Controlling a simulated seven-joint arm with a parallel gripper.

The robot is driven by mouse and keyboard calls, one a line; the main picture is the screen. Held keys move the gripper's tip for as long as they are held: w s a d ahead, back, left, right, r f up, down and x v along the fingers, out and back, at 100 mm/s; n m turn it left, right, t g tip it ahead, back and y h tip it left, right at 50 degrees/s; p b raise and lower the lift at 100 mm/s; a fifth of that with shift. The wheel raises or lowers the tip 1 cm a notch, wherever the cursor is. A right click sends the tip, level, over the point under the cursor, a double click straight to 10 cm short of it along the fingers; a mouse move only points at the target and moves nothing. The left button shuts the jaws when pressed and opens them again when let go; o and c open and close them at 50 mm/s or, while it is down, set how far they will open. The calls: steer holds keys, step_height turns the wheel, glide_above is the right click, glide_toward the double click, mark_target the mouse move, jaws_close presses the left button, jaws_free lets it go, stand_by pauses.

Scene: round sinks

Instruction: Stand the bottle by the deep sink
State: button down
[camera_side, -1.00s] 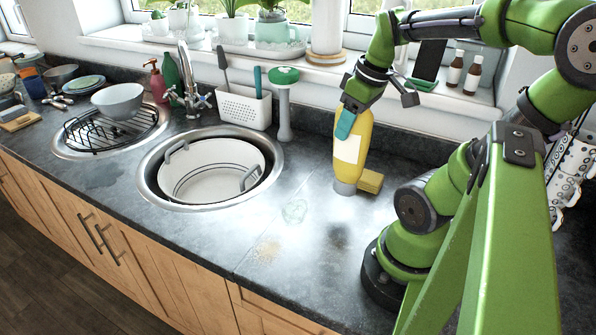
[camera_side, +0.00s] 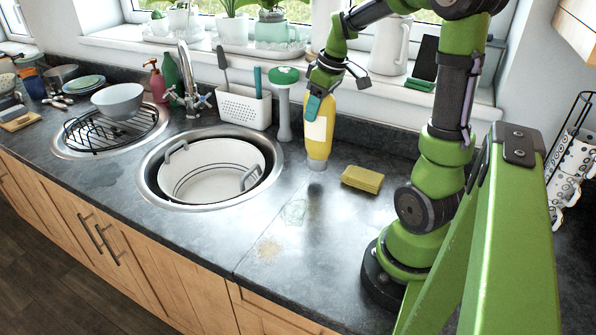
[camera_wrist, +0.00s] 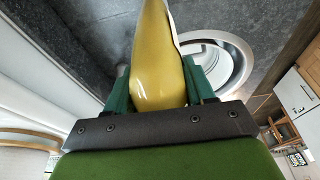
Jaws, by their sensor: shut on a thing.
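The yellow bottle (camera_side: 320,143) with a white label is upright, its grey end down, on the right of the nearer round sink (camera_side: 146,186). My gripper (camera_side: 314,104) is shut on its upper part. I cannot tell whether its lower end touches the counter. In the wrist view the bottle (camera_wrist: 158,70) sits between my green fingers (camera_wrist: 158,88), and part of the round sink (camera_wrist: 244,60) shows beyond it. That sink holds a white tub with handles (camera_side: 212,170). The other round sink (camera_side: 68,150), farther left, has a wire rack and a grey bowl in it.
A yellow sponge (camera_side: 362,179) lies right of the bottle. A green-topped brush (camera_side: 284,110) and a white caddy (camera_side: 243,108) stand along the wall to the left. The worktop (camera_side: 290,255) in front is clear apart from a wet mark and crumbs.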

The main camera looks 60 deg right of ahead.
mark_target(318, 131)
steer(key=x, duration=0.3)
steer(key=shift+d+f, duration=0.25)
steer(key=shift+f, duration=0.1)
steer(key=shift+f, duration=0.15)
steer(key=shift+c, duration=2)
jaws_free()
